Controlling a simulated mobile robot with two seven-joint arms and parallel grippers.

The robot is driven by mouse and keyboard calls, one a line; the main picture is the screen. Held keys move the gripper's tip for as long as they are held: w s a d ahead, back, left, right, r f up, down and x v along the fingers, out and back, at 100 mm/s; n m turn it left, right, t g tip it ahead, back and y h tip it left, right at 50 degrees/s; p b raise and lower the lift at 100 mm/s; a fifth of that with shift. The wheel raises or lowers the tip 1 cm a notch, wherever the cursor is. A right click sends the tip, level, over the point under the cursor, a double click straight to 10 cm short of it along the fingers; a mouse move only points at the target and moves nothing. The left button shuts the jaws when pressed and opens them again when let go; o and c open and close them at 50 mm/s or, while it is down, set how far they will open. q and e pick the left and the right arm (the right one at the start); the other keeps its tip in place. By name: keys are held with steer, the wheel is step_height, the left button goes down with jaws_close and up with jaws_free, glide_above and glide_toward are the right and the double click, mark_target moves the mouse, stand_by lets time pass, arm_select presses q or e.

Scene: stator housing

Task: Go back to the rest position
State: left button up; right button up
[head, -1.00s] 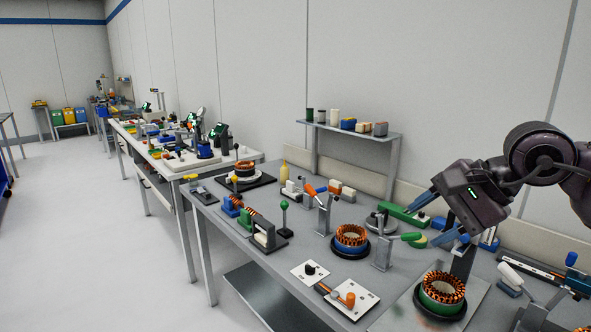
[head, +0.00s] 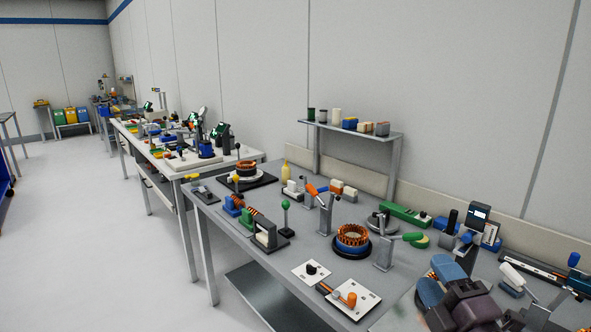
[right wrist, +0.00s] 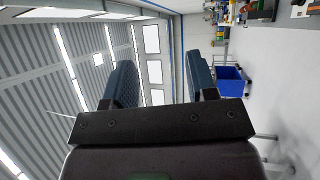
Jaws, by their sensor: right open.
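My right gripper (head: 438,280) is low at the bottom right of the head view, in front of the table's right part. Its two blue fingers are apart with nothing between them. In the right wrist view the same fingers (right wrist: 160,85) stand apart and empty, facing the open room. A stator with copper windings (head: 447,268) is mostly hidden behind my right gripper. Another copper-wound stator (head: 352,238) sits on a dark round base on the table (head: 225,222). My left gripper does not show.
A small display on a post (head: 480,214) stands at the right. A raised shelf (head: 350,130) is behind. The floor (head: 90,230) at left is clear. A blue bin (right wrist: 230,84) shows in the wrist view.

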steer(key=s+d+f+m+g+h, duration=0.35)
steer(key=f+m, duration=0.25)
steer(key=f, duration=0.2)
steer(key=s+d+f+m+g+h, duration=0.3)
steer(key=s+f+m+g, duration=0.2)
steer(key=f+m, duration=0.25)
steer(key=s+a+f+m+g+y, duration=0.1)
steer(key=s+f+m+g, duration=0.3)
steer(key=s, duration=0.4)
steer(key=s+f+m+g+y, duration=0.1)
steer(key=s+f+m+g, duration=0.1)
steer(key=s+f+g, duration=0.45)
steer(key=w+f+t+b, duration=0.2)
steer(key=f+t+b, duration=0.1)
steer(key=f, duration=0.5)
steer(key=w+f+n+t+b, duration=0.1)
steer(key=w+f+t+b, duration=0.2)
steer(key=f+t, duration=0.3)
step_height(320, 180, down, 2)
steer(key=shift+w+a+f+t, duration=0.1)
steer(key=shift+w+a+t, duration=0.2)
steer(key=shift+w+a, duration=0.05)
